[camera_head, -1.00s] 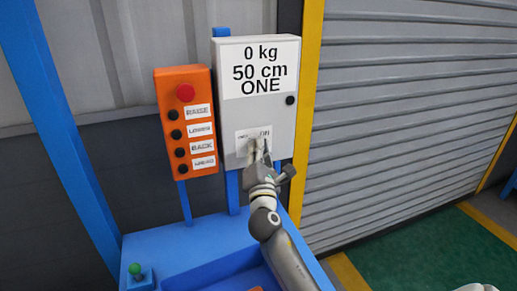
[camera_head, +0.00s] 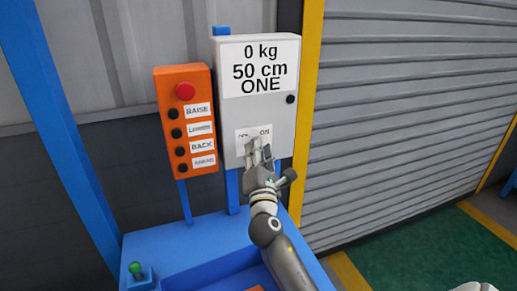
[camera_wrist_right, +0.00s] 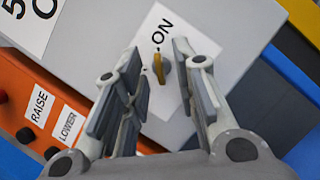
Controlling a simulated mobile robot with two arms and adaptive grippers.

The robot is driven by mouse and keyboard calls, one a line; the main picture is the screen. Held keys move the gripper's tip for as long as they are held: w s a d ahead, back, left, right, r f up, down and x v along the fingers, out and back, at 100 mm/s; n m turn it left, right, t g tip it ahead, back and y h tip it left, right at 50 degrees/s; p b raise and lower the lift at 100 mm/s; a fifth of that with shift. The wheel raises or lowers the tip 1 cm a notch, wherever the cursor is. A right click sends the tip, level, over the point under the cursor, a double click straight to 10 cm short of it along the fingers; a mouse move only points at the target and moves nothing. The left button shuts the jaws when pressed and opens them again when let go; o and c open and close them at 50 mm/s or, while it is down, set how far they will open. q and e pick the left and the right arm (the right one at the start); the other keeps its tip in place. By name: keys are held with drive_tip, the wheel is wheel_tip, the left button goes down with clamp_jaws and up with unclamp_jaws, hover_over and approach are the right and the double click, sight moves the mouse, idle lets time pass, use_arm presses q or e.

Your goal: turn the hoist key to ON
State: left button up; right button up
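The hoist key (camera_wrist_right: 158,68) is a small yellow key on a white label plate (camera_wrist_right: 190,60) marked ON, low on the grey control box (camera_head: 232,115). In the head view the key is hidden behind my right gripper (camera_head: 258,146). In the right wrist view my right gripper (camera_wrist_right: 157,70) is open, with one finger on each side of the key and a visible gap to each. I cannot tell how deep the key sits between the fingers. My left gripper is not in view.
An orange button panel (camera_head: 187,122) with a red button and several black buttons stands left of the box. A grey roller shutter (camera_head: 410,100) is on the right.

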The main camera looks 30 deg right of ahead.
drive_tip(key=v, duration=1)
drive_tip(key=shift+s+a, duration=0.15)
drive_tip(key=shift+s, duration=0.2)
